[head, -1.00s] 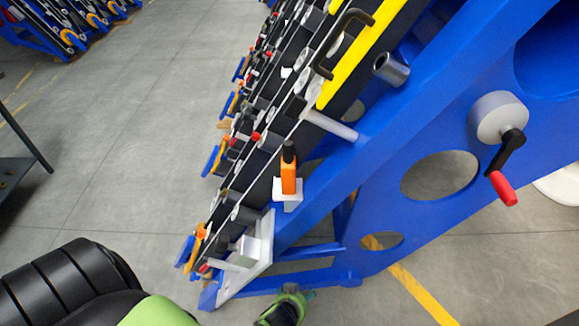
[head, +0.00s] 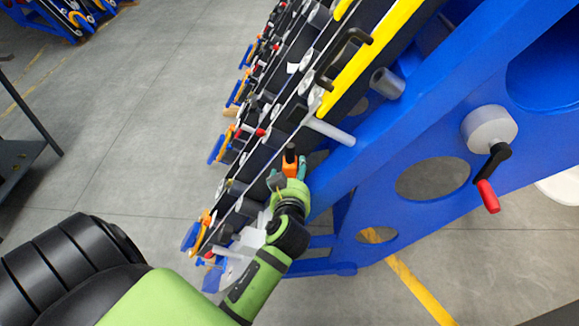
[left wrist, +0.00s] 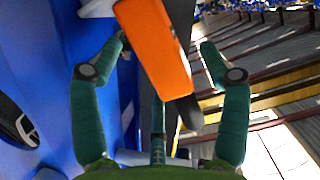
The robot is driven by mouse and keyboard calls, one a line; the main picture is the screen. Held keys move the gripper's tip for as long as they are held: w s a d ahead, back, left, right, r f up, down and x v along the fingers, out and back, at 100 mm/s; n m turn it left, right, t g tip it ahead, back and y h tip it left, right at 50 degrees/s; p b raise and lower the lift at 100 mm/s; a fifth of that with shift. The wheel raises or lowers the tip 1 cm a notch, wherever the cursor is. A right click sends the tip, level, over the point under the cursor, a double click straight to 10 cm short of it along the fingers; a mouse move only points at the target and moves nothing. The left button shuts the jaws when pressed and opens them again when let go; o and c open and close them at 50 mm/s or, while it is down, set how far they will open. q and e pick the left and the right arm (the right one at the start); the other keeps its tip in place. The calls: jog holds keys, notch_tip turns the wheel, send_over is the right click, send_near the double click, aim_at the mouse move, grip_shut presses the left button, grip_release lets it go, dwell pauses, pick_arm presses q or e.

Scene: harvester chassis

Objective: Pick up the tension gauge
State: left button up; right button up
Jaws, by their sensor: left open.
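The tension gauge is an orange block with a black end. In the head view the gauge (head: 290,167) stands at the side of the blue frame, its lower part hidden by my left gripper (head: 287,175). In the left wrist view the orange body of the gauge (left wrist: 155,48) is large and tilted, between the two green fingers of my left gripper (left wrist: 163,50). The fingers are open, one on each side of it, with gaps visible. The white holder under the gauge is hidden in the head view. My right gripper is not in view.
The blue chassis frame (head: 410,120) rises to the right, with a red-handled crank (head: 487,195). A grey peg (head: 330,130) juts out just above the gauge. A yellow bar (head: 375,55) and several rollers run up the frame. Open grey floor (head: 130,130) lies to the left.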

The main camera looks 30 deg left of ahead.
pick_arm(q)
jog(key=shift+x, duration=1.45)
jog(key=shift+d, duration=0.1)
jog(key=c, duration=1.5)
grip_shut()
